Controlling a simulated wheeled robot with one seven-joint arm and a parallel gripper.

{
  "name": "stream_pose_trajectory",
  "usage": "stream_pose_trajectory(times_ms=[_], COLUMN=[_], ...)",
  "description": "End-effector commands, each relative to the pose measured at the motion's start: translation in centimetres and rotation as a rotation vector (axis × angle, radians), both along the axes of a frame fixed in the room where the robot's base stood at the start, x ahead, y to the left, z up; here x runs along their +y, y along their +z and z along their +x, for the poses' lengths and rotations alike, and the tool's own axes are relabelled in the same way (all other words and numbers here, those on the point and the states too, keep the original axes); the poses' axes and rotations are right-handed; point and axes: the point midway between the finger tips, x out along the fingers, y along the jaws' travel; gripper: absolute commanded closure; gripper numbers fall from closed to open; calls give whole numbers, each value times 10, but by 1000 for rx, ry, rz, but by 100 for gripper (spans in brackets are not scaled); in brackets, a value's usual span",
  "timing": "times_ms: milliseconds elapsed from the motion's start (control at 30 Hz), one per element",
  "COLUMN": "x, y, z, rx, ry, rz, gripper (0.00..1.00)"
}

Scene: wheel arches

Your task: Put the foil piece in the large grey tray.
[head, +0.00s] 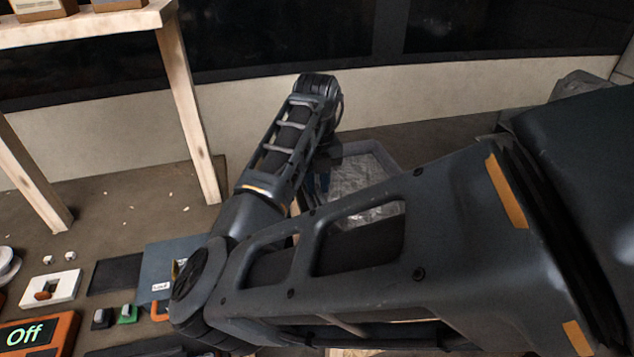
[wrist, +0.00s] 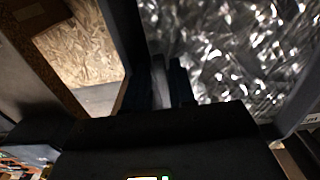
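The large grey tray (head: 384,154) is on the floor beyond my arm in the head view, partly hidden by it. Crumpled silvery foil (head: 362,178) shows inside its rim. In the wrist view the foil (wrist: 240,50) fills the upper right, between the tray's dark walls (wrist: 122,35). My gripper (wrist: 163,75) points down at the foil's left edge, close to the left wall. Its two dark fingers are a little apart, with a grey strip between them. I cannot tell whether they grip that strip. In the head view my arm mostly hides the gripper.
A wooden-legged table (head: 185,110) stands at the left. An orange device reading "Off" (head: 38,335), a white block (head: 50,289) and a blue-grey panel (head: 172,262) lie lower left. A chipboard surface (wrist: 82,42) is left of the tray in the wrist view.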

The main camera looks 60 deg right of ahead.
Motion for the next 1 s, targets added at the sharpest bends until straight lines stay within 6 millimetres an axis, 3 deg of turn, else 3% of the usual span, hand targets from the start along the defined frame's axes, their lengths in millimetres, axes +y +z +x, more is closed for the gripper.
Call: stream_pose_trajectory(times_ms=[167, 633, 800, 1000], x=[0, 0, 0, 0], y=[15, 106, 120, 123], z=[1, 1, 1, 0], rx=[-3, -4, -1, 0], ry=[0, -1, 0, 0], rz=[-2, 0, 0, 0], gripper=[76, 76, 76, 76])
